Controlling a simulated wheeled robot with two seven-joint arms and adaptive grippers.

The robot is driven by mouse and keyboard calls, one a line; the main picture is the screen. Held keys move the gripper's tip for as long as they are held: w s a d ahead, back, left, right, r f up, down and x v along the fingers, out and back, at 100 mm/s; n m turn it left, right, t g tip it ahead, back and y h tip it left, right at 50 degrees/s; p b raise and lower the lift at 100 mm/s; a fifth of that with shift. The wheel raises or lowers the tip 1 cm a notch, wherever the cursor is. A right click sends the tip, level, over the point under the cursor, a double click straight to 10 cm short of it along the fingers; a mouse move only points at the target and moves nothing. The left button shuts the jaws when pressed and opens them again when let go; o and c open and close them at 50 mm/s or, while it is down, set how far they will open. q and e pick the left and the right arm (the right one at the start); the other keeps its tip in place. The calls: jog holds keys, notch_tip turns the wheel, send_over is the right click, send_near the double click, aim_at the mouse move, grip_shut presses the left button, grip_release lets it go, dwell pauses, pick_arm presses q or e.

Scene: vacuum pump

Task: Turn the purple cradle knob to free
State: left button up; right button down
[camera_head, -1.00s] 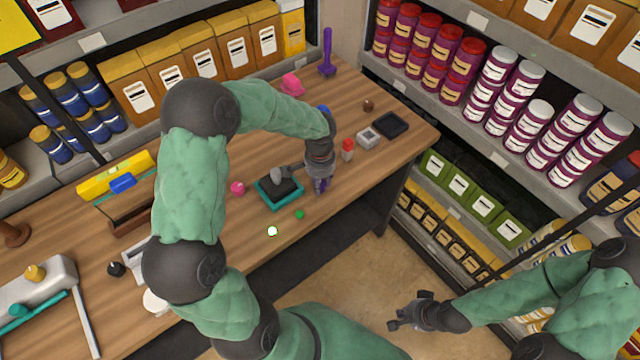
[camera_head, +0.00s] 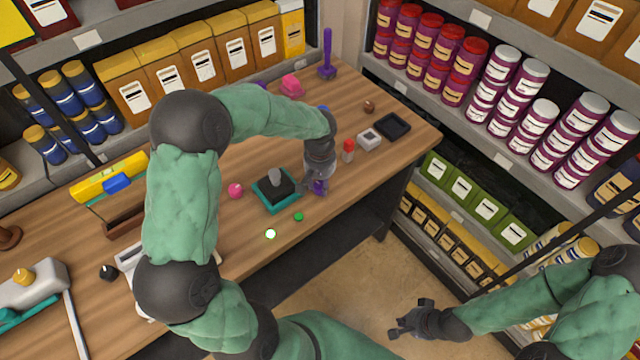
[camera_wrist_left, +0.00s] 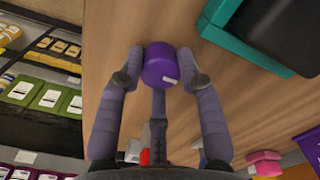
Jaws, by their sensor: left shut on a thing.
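The purple cradle knob (camera_head: 319,187) stands just right of the teal cradle (camera_head: 262,201) with its black top, near the table's front edge. My left gripper (camera_head: 315,184) comes down on it from above. In the left wrist view the purple knob (camera_wrist_left: 160,65) is a round cylinder with a small pale mark. The teal cradle also shows at the upper right there (camera_wrist_left: 240,45). My right gripper (camera_head: 411,317) is open and empty, over the floor away from the table.
A green button (camera_head: 299,217) and a lit white button (camera_head: 271,234) lie in front of the cradle. A pink ball (camera_head: 235,190) is left of it. A red-capped bottle (camera_head: 348,151), a white box (camera_head: 369,138) and a black tray (camera_head: 392,126) stand beyond my left gripper.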

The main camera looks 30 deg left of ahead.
aim_at(320, 185)
dwell(0.3)
pick_arm(q)
jog(key=o, duration=1.1)
jog(key=shift+o, duration=0.2)
notch_tip(320, 185, up, 12)
dwell(0.4)
